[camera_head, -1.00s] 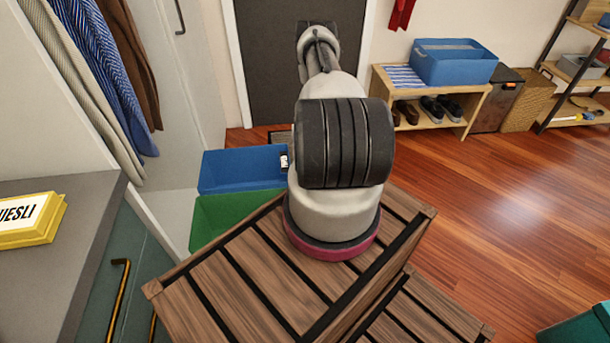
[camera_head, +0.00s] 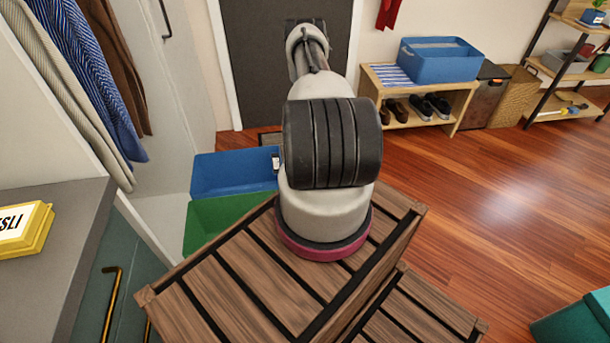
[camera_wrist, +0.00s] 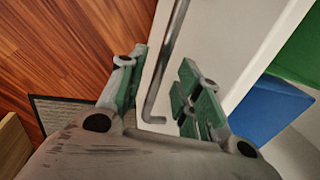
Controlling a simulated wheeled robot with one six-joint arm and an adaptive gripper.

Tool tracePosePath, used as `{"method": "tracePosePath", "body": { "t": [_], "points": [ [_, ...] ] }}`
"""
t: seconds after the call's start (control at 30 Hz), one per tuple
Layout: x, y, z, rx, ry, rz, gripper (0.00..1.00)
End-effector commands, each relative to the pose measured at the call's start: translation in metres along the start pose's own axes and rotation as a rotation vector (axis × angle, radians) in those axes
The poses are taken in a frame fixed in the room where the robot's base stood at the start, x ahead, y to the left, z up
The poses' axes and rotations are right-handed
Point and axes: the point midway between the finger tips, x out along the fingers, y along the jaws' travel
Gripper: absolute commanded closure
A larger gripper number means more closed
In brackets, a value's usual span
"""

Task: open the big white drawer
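The big white drawer shows as a tall white front (camera_head: 185,75) at the left of the head view, with a thin grey bar handle (camera_head: 165,18) near the top edge. In the wrist view the white front (camera_wrist: 228,35) lies behind the bar handle (camera_wrist: 160,75), which runs between my gripper's fingers. My gripper (camera_wrist: 164,72) is open, with a green-padded finger on each side of the bar. Gaps show between bar and fingers, so it is not clamped. In the head view my arm hides the gripper.
Blue (camera_head: 232,172) and green (camera_head: 215,220) bins stand beside the white front. Clothes (camera_head: 85,75) hang at the left, above a grey counter (camera_head: 75,215) with a yellow muesli box (camera_head: 32,235).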

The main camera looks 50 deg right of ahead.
Motion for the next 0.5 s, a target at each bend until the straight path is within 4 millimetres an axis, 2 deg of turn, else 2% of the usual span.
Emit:
{"method": "tracePosePath", "body": {
  "t": [0.3, 0.5],
  "points": [
    [-0.069, 0.0, -0.001, 0.001, 0.002, 0.0, 0.66],
    [-0.101, 0.0, -0.001, 0.001, 0.001, 0.0, 0.66]
  ]
}}
